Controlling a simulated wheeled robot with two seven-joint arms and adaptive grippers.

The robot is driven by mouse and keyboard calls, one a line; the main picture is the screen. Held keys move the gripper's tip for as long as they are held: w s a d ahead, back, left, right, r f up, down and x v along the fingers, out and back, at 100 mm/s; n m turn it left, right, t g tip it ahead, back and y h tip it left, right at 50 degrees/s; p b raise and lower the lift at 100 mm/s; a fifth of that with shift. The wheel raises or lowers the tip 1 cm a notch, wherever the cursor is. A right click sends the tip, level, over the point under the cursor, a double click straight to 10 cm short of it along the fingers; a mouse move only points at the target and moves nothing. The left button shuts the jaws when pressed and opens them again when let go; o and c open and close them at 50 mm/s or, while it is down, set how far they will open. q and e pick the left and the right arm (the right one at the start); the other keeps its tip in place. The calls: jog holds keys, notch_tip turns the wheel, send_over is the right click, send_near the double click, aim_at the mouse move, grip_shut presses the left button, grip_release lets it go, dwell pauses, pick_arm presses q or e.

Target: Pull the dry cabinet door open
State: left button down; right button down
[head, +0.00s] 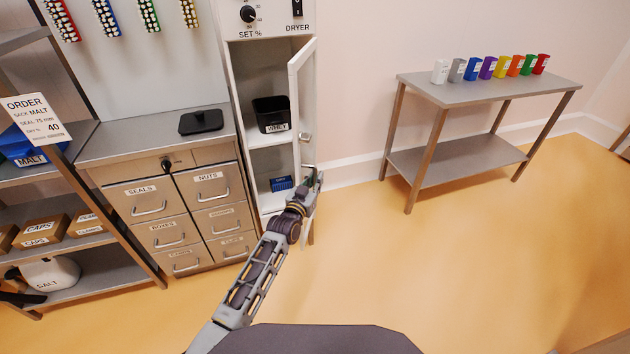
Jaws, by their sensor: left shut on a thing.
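The dry cabinet (233,75) stands at upper middle, under a panel marked DRYER. Its white-framed door (296,85) stands open, swung out to the right. Inside are a black bin labelled WHEY (270,115) and a small blue box (281,184) on a lower shelf. A small metal fitting (305,137) shows on the door. My left gripper (312,178) is at the lower part of the door and shut on it. The exact spot it grips is hidden by the gripper and wrist.
A drawer unit (190,245) with a dark scale-like device (201,122) stands left of the cabinet. A shelf rack (93,212) is further left. A side table (488,92) with coloured cups stands right. The yellow floor between is clear.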

pick_arm(q)
jog(key=c, duration=1.5)
grip_release()
jog(key=shift+o, duration=0.2)
jog(key=shift+s, duration=0.1)
jog(key=v, duration=1.1)
jog(key=shift+s+a, duration=0.15)
jog(key=shift+s, duration=0.2)
jog(key=shift+f, duration=0.1)
